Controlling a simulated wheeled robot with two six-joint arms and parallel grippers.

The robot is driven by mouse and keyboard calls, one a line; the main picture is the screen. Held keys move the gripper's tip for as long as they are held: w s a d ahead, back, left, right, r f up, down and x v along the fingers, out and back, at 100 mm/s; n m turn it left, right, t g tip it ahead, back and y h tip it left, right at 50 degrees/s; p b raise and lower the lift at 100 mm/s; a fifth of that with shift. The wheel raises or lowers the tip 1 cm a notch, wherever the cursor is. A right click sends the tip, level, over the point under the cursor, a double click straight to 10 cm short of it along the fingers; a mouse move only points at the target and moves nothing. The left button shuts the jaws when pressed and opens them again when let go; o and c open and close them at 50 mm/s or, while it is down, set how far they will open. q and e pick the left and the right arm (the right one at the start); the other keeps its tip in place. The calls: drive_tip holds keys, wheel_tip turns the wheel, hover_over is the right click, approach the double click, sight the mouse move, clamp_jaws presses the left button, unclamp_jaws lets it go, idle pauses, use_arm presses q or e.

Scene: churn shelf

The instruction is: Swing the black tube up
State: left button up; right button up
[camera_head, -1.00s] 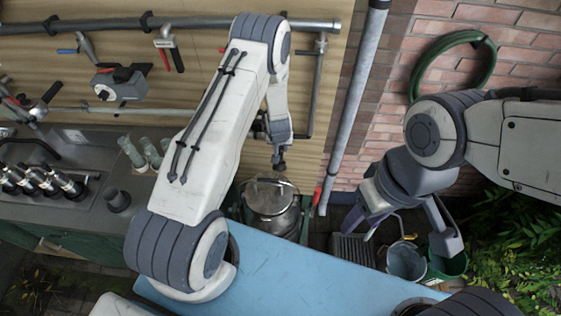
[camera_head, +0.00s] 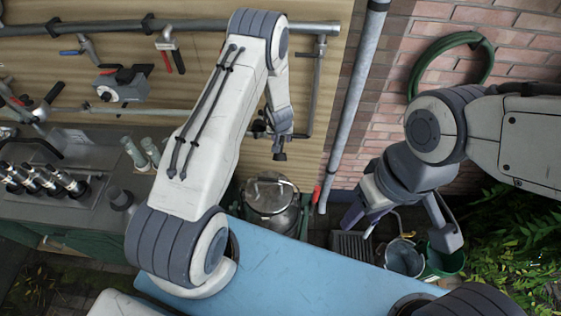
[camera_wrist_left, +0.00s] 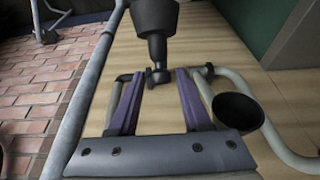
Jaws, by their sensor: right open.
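A black tube (camera_wrist_left: 155,14) with a narrower black end reaches down from the top of the left wrist view. Its narrow end lies between the two purple fingers of my left gripper (camera_wrist_left: 157,76), which stand apart on either side of it. I see no clear contact. In the head view a dark cylinder, likely this tube (camera_head: 279,155), shows below my left forearm; the left fingers there are mostly hidden. My right gripper (camera_head: 400,225) is open and empty in front of the brick wall.
A grey pipe (camera_head: 350,110) runs down beside the wooden board. A metal churn (camera_head: 270,192) stands below the left arm, behind a blue surface (camera_head: 300,275). Buckets (camera_head: 404,257) stand below my right gripper. A black cup-like part (camera_wrist_left: 238,111) sits right of the left fingers.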

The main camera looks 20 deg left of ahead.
use_arm(q)
drive_tip(key=shift+o, duration=0.3)
drive_tip(key=shift+v, duration=3.5)
drive_tip(key=shift+s+f, duration=0.1)
drive_tip(key=s+d+r+m+g+h+b, duration=0.1)
drive_tip(key=s+d+r+m+h+b, duration=0.25)
drive_tip(key=d, duration=0.55)
drive_tip(key=s+d+r+m+h+b, duration=0.15)
drive_tip(key=s+d+r+b, duration=0.25)
drive_tip(key=s+d+b, duration=0.45)
drive_tip(key=s+m+g+y+b, duration=0.2)
drive_tip(key=s+m+b, duration=0.3)
drive_tip(key=s, duration=1.6)
drive_tip(key=shift+s+a+f+g+y+b, duration=0.3)
drive_tip(key=shift+g+y+b, duration=0.1)
drive_tip(key=shift+b, duration=0.85)
drive_tip(key=shift+w, duration=0.1)
